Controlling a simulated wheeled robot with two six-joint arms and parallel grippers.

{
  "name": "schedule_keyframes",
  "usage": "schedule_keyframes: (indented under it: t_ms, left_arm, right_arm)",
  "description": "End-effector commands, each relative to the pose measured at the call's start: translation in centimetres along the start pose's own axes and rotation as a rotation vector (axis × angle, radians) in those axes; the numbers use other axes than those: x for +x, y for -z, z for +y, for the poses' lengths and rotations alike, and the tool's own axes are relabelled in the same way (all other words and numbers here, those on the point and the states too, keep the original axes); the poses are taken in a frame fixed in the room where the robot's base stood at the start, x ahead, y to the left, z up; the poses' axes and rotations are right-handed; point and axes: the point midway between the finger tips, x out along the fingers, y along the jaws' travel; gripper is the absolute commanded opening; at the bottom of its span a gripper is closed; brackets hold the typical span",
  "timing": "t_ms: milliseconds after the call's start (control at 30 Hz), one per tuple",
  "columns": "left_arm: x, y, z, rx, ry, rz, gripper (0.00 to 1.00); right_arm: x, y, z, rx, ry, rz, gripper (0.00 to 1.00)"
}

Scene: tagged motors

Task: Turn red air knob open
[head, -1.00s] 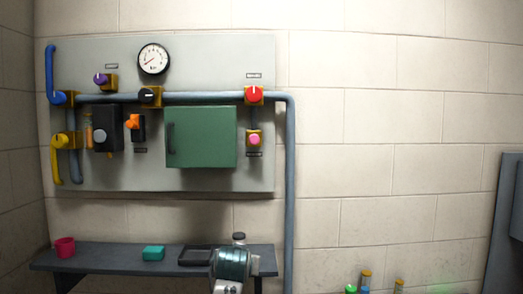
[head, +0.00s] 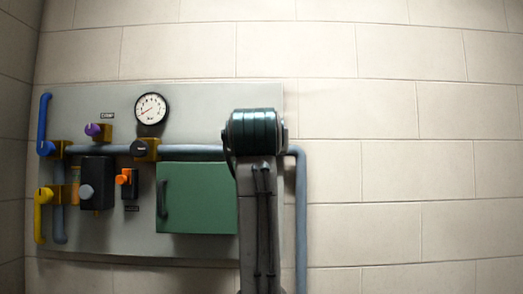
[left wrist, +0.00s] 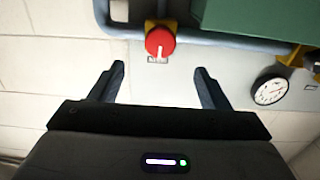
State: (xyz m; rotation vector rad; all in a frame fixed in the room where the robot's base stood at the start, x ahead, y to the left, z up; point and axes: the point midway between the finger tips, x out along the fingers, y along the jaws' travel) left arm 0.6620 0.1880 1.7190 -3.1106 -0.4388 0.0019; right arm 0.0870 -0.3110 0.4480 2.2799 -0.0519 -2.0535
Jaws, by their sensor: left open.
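The red air knob (left wrist: 160,42) sits on a yellow valve body on the pipe, with a small label beside it. A white mark on the knob points toward that label, across the pipe's run. My left gripper (left wrist: 159,69) is open and empty in the left wrist view, its fingers pointing at the panel. The knob lies ahead of the fingertips, roughly centred between them, with no contact visible. In the head view my raised arm covers the red knob, and the left fingers cannot be seen. My right gripper is in neither view.
The grey panel (head: 203,105) holds a green box (head: 195,198), a gauge (head: 151,108), a purple knob (head: 93,129), a black knob (head: 139,148), an orange switch (head: 124,178) and blue (head: 45,123) and yellow (head: 40,219) handles. A pipe (head: 301,220) runs down the right; bare wall lies beyond.

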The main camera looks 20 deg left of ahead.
Motion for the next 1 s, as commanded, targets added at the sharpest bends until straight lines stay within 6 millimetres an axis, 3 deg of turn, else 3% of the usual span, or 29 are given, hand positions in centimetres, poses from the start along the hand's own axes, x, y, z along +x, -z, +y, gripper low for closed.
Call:
schedule_keyframes:
  t_ms: [167,400,600,1000]
  left_arm:
    - [2.2,0.5,-0.1,0.001,0.003,-0.004,0.7]
    - [6.9,0.6,-0.1,0.003,0.002,-0.004,0.7]
    - [9.6,0.3,0.0,0.001,0.002,-0.002,0.7]
    - [10.6,0.0,0.0,0.0,-0.001,0.0,0.7]
  right_arm:
    - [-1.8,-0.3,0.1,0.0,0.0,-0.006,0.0]
    - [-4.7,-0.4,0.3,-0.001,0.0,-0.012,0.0]
    - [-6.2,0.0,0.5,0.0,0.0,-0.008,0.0]
    - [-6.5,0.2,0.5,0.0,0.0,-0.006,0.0]
